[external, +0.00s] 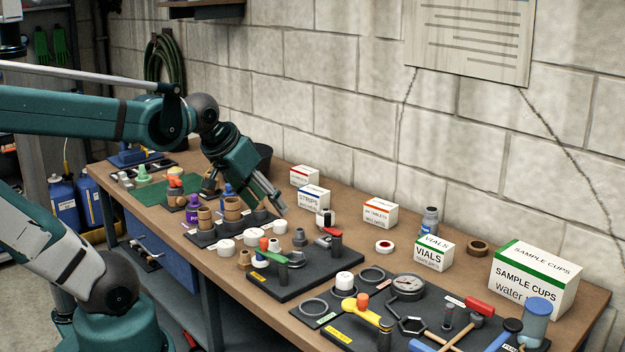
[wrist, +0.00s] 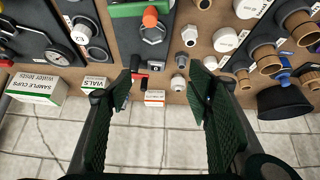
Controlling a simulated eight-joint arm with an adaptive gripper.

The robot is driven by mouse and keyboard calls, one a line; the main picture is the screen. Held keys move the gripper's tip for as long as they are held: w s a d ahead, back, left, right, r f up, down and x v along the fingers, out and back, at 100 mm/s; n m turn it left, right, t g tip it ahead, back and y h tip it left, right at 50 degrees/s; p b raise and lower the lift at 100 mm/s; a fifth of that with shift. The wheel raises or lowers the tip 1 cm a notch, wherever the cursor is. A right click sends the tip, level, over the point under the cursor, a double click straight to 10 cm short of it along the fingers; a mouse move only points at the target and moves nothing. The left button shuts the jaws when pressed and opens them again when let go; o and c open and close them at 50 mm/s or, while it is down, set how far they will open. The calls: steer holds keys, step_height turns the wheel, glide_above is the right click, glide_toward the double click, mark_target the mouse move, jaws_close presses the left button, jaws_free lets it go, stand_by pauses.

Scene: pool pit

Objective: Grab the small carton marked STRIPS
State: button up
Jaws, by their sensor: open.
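The STRIPS carton (external: 313,199) is a small white box with a blue band, standing on the bench toward the wall in the external view. My gripper (external: 262,195) is above the bench, left of the carton and apart from it. In the wrist view my gripper (wrist: 163,80) is open, with nothing between its fingers. I cannot make out the STRIPS carton there; the right finger may hide it. A similar red-banded carton (external: 380,213) stands to its right, and it also shows in the wrist view (wrist: 154,98). Another red-banded carton (external: 304,176) stands just behind the STRIPS carton.
A VIALS carton (external: 434,254) and a large SAMPLE CUPS box (external: 533,284) stand farther right. Dark trays of fittings (external: 290,281) fill the bench front. A black pot (external: 262,158) stands behind my gripper. The block wall (external: 340,110) closes the back.

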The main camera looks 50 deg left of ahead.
steer(key=w+a+r+n+g+p, duration=0.1)
steer(key=w+a+r+n+p, duration=0.1)
steer(key=w, duration=0.3)
steer(key=w+a+r+n+g+p, duration=0.1)
steer(key=w+a+r+n, duration=0.15)
steer(key=w, duration=0.25)
steer(key=n+g+p, duration=0.5)
steer(key=n+p, duration=0.6)
steer(key=n, duration=0.2)
glide_above(315, 189)
steer(key=f, duration=0.8)
steer(key=d+f, duration=0.1)
steer(key=f, duration=0.3)
steer(key=shift+s+f, duration=0.2)
steer(key=shift+f, duration=0.2)
steer(key=shift+w+a+f+n, duration=0.25)
steer(key=shift+a+f+n, duration=0.25)
steer(key=shift+f, duration=0.15)
steer(key=shift+f, duration=0.1)
steer(key=shift+f, duration=1.2)
steer(key=shift+f, duration=0.1)
